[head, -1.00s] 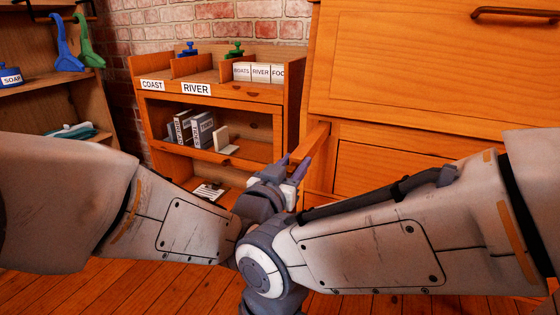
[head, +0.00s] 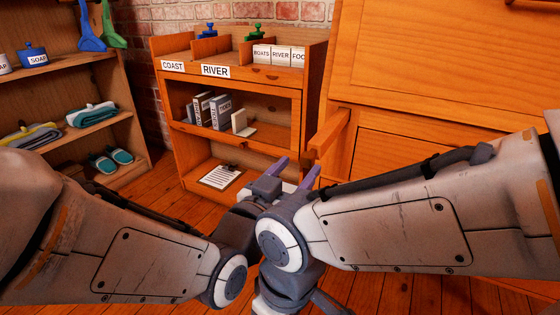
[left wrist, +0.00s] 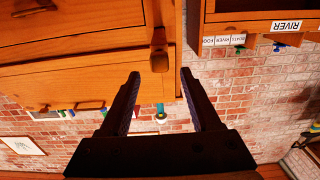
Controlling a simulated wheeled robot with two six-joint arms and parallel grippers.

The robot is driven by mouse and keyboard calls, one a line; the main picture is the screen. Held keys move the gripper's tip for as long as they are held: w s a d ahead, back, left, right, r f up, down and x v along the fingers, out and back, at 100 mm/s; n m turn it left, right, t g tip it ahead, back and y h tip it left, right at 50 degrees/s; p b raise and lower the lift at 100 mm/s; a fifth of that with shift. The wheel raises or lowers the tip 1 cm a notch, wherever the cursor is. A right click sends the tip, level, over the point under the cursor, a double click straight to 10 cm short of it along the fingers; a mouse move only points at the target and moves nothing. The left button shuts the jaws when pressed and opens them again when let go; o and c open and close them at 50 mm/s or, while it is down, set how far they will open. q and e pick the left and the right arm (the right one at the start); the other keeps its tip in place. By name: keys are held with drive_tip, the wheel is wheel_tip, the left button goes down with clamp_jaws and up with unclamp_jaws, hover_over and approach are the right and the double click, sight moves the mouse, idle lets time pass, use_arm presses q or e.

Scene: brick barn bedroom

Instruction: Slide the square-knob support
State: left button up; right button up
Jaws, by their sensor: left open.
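The wooden support (head: 329,135) is a bar that sticks out from the front of the big wooden desk, at the left of its slanted panel. A small knob (left wrist: 159,52) sits on its end in the left wrist view, which shows the room upside down. My left gripper (head: 297,174) is open, with its purple-grey fingers just below and left of the bar's end in the head view. In the left wrist view the open fingers (left wrist: 160,77) point at the knob, which lies between their lines near the tips. I see no contact. My right gripper is not visible.
The wooden desk (head: 440,70) fills the right side, with a drawer below. A low shelf unit (head: 165,90) holds books and a clipboard (head: 220,177). A left shelf (head: 95,133) holds folded cloths and slippers. My arms cross the foreground over the wooden floor.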

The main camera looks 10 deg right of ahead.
use_arm(q)
drive_tip(key=shift+s+a+f+b, duration=0.3)
drive_tip(key=shift+s+b, duration=0.05)
drive_tip(key=shift+b, duration=0.75)
drive_tip(key=shift+s+a+r+b, duration=0.2)
drive_tip(key=shift+s+a+b, duration=0.2)
drive_tip(key=shift+b, duration=0.3)
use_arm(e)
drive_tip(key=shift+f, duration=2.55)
